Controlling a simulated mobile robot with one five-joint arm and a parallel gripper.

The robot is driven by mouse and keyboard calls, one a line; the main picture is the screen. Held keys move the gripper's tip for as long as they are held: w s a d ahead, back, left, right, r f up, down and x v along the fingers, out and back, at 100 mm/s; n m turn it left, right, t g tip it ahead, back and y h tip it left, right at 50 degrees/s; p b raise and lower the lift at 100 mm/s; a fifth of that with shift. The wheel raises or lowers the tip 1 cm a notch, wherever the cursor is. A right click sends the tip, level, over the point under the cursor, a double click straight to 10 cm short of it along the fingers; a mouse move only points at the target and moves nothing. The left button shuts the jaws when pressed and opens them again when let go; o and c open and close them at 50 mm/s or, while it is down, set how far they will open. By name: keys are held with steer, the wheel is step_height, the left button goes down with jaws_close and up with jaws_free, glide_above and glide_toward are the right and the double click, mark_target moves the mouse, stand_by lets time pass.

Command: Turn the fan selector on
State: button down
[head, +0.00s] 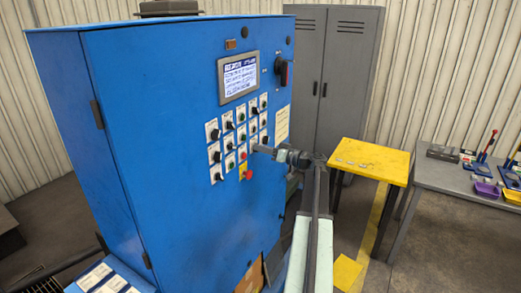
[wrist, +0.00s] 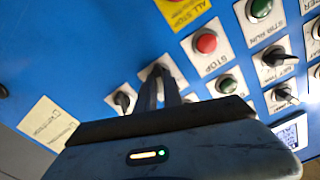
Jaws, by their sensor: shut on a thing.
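My gripper (head: 256,149) reaches from the right to the front of the blue control cabinet. In the wrist view its two dark fingers (wrist: 161,88) are close together on a selector, shut on its knob. That selector's pale label plate (wrist: 163,70) shows around the fingertips, just beside the red STOP button (wrist: 206,43). Its lettering cannot be read, so the picture does not confirm that it is the fan selector. The knob itself is mostly hidden by the fingers, and its angle cannot be told.
Close by are a black selector (wrist: 122,99), a green button (wrist: 228,84) and the yellow ALL STOP plate (wrist: 183,10). The cabinet (head: 150,130) has a lit screen (head: 238,76) above the controls. A yellow table (head: 372,158) and a grey bench (head: 440,174) stand to the right.

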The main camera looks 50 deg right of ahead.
steer(key=shift+m, duration=0.6)
steer(key=c, duration=1.5)
jaws_free()
steer(key=shift+s, duration=0.1)
steer(key=v, duration=0.7)
steer(key=shift+s+d, duration=0.1)
steer(key=shift+s, duration=0.25)
steer(key=shift+f, duration=0.1)
